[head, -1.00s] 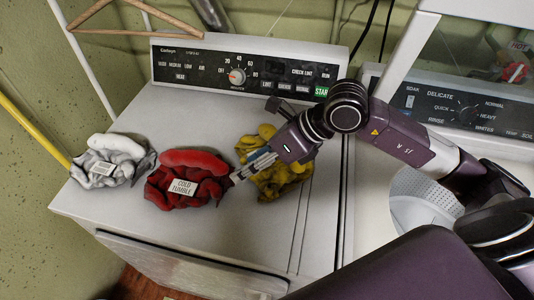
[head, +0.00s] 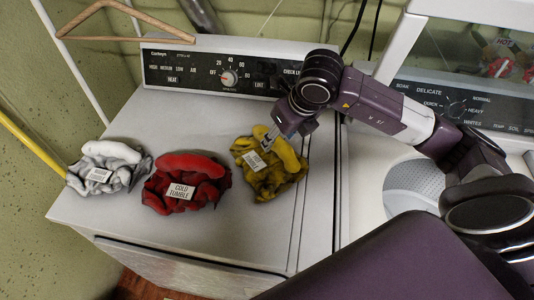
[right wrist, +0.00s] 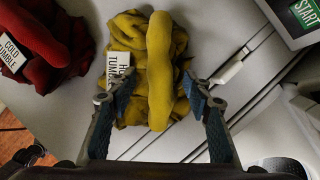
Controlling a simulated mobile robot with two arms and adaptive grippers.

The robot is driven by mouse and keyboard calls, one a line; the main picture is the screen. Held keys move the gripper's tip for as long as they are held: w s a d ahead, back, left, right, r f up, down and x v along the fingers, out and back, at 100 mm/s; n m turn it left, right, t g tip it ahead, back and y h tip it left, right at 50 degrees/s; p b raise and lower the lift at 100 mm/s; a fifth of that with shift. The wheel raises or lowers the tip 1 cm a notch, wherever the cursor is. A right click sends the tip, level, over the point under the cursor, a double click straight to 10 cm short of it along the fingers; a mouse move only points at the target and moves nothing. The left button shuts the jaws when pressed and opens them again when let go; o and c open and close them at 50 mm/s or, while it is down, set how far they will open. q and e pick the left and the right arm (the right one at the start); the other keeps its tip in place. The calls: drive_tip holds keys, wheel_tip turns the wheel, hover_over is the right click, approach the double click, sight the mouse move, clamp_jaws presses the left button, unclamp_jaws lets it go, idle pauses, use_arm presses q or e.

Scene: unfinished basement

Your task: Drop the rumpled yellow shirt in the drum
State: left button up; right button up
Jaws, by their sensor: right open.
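The rumpled yellow shirt (head: 266,179) lies on the dryer top, to the right of the red one, with a white tag on it. It also shows in the right wrist view (right wrist: 159,85), its tag reading partly "HOT TUMBLE". My right gripper (head: 268,143) is over the shirt's upper part. In the right wrist view its open fingers (right wrist: 163,88) stand either side of the shirt's near part, with nothing clearly gripped. The drum (head: 418,186), perforated grey metal, is in the washer's opening at the right, partly hidden by my arm. My left gripper is not in view.
A red garment (head: 186,168) tagged "COLD TUMBLE" and a white-grey garment (head: 112,153) lie left on the dryer top (head: 130,226). The dryer's control panel (head: 210,72) rises behind. A wooden hanger (head: 120,38) hangs at upper left. The washer's raised lid (head: 480,45) stands at right.

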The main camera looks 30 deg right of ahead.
drive_tip(key=shift+x, duration=1.15)
drive_tip(key=shift+r, duration=0.1)
clamp_jaws()
